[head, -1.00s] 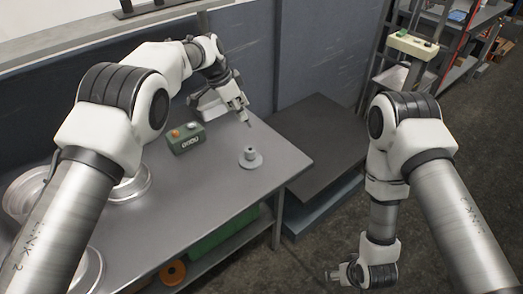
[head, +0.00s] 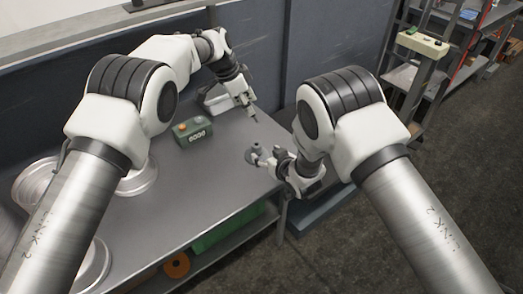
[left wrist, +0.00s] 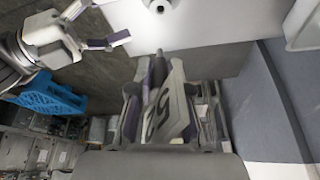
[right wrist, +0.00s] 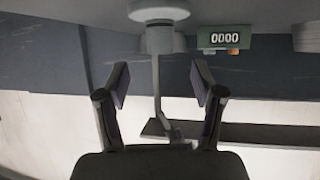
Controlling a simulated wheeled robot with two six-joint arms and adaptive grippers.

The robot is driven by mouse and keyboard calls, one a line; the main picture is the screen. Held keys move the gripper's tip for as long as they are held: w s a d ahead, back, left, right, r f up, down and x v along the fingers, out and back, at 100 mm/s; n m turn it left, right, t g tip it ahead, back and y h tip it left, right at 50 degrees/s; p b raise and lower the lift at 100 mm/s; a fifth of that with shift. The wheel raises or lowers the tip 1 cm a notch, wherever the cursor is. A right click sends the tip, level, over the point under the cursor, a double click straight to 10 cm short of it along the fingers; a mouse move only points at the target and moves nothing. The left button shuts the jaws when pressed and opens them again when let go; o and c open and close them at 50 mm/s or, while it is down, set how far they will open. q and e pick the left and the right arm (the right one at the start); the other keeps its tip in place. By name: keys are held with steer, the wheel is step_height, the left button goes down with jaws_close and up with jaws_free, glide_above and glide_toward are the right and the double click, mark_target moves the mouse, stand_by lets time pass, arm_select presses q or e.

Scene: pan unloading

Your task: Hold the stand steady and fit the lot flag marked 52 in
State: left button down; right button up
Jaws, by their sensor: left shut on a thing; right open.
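The stand (head: 252,153), a small grey round base with a raised hub, is upright on the grey table near its right edge. It also shows at the top of the left wrist view (left wrist: 162,4) and of the inverted right wrist view (right wrist: 158,14). My left gripper (head: 252,115) is shut on the flag, whose pale plate marked 52 (left wrist: 172,105) shows in the left wrist view. It holds the flag above the table, behind the stand and apart from it. My right gripper (right wrist: 160,78) is open beside the stand, which appears just beyond its fingertips.
A green counter box (head: 192,132) with an orange button stands on the table (head: 200,185) left of the stand. Metal pans (head: 138,178) lie at the left. A pale device (head: 217,100) stands at the back. A blue crate (left wrist: 50,98) shows in the left wrist view.

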mark_target(259, 149)
steer(key=x, duration=0.7)
steer(key=shift+w+f, duration=0.15)
steer(key=shift+w, duration=0.15)
jaws_close()
